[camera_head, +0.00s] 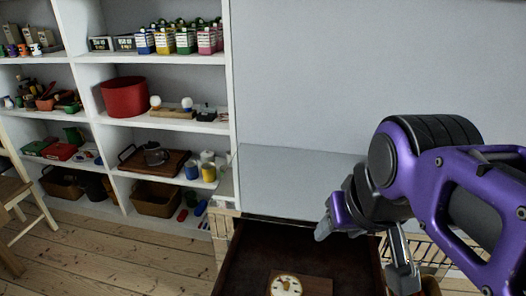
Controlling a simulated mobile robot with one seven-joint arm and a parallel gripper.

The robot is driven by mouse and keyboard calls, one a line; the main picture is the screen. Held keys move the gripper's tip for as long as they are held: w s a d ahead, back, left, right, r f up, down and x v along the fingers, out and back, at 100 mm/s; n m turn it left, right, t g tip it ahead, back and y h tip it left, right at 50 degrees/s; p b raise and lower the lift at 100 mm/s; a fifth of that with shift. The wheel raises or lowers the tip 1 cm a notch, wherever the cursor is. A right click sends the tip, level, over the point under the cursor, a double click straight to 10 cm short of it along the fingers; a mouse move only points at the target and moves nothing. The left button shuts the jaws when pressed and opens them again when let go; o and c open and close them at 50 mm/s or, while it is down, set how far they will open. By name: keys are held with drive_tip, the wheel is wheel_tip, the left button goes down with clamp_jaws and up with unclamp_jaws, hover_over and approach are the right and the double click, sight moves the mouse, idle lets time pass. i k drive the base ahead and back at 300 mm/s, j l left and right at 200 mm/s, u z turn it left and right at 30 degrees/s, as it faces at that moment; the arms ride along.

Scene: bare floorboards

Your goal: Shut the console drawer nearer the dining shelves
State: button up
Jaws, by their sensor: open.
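The console (300,172) has a grey top and stands against the wall, right of the dining shelves (232,100). Its drawer (262,248), on the side near the shelves, is pulled out and shows a dark brown inside. A round cream-faced dial on a brown block (285,286) lies in it. My gripper (364,256) is open and empty, over the drawer's right part. My purple arm reaches in from the right and hides part of the console. The drawer's front is outside the picture. I cannot tell whether my gripper touches the drawer.
The white shelves hold cartons, a red pot (124,96), a wooden tray (152,163), baskets and small items. A wooden chair (18,200) stands at the left edge. Bare floorboards (110,255) are clear between chair and drawer. A wire rack (442,262) shows partly behind my arm.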

sight(354, 265)
drive_tip(key=j, duration=0.15)
drive_tip(key=l+u, duration=0.15)
drive_tip(key=k+z, duration=0.15)
drive_tip(key=k, duration=0.3)
drive_tip(key=k+l, duration=0.3)
drive_tip(key=k, duration=0.15)
drive_tip(key=i+j, duration=0.1)
drive_tip(key=j, duration=0.2)
drive_tip(key=i+j, duration=0.1)
drive_tip(key=j, duration=0.2)
